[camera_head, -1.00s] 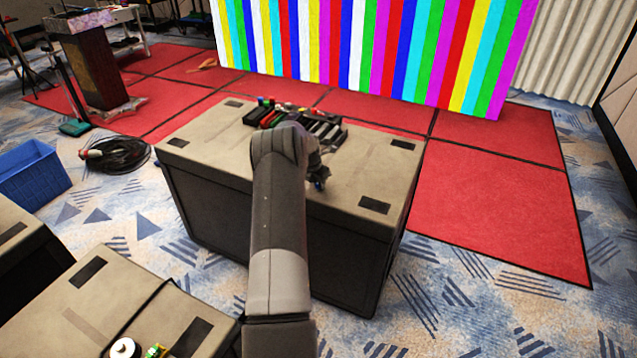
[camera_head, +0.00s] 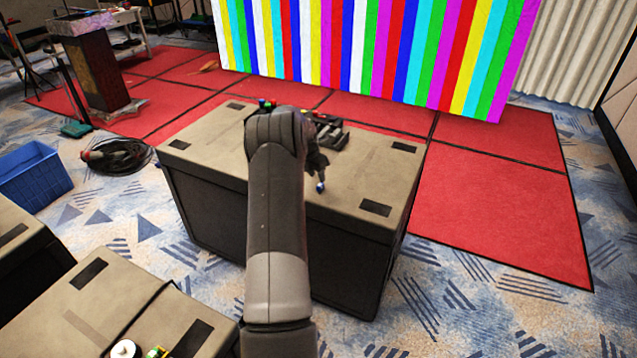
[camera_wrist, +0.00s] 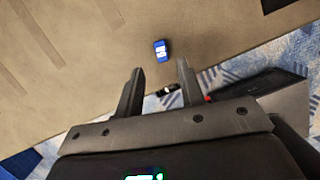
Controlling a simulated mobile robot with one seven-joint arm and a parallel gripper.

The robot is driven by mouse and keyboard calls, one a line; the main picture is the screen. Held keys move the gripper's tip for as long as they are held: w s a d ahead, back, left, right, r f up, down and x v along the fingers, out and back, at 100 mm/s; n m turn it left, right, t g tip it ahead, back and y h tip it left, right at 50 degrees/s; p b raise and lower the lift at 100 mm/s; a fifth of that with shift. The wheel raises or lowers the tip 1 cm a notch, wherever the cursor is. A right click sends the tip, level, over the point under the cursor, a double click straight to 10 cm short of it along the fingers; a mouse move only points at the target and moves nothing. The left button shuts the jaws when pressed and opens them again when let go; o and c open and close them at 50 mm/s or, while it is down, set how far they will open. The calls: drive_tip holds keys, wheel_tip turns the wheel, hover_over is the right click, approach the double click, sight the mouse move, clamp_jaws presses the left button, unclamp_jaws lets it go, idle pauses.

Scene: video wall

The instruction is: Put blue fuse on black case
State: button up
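A small blue fuse (camera_head: 320,187) with a white label sits on the tan top of the large black-sided case (camera_head: 345,262), near its front edge. The fuse also shows in the wrist view (camera_wrist: 161,50), just beyond my fingertips. My gripper (camera_head: 317,172) is above the case top, close over the fuse. In the wrist view, my gripper's two fingers (camera_wrist: 160,66) are spread apart with nothing between them. My forearm hides part of the case top and its front in the head view.
A black organizer (camera_head: 330,133) with colored items stands at the back of the case top, partly behind my arm. A second case (camera_head: 110,310) is at front left with small items on it. A blue crate (camera_head: 35,178) and coiled cable (camera_head: 118,156) lie on the floor left.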

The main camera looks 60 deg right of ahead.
drive_tip(key=shift+v, duration=2)
drive_tip(key=shift+w, duration=0.1)
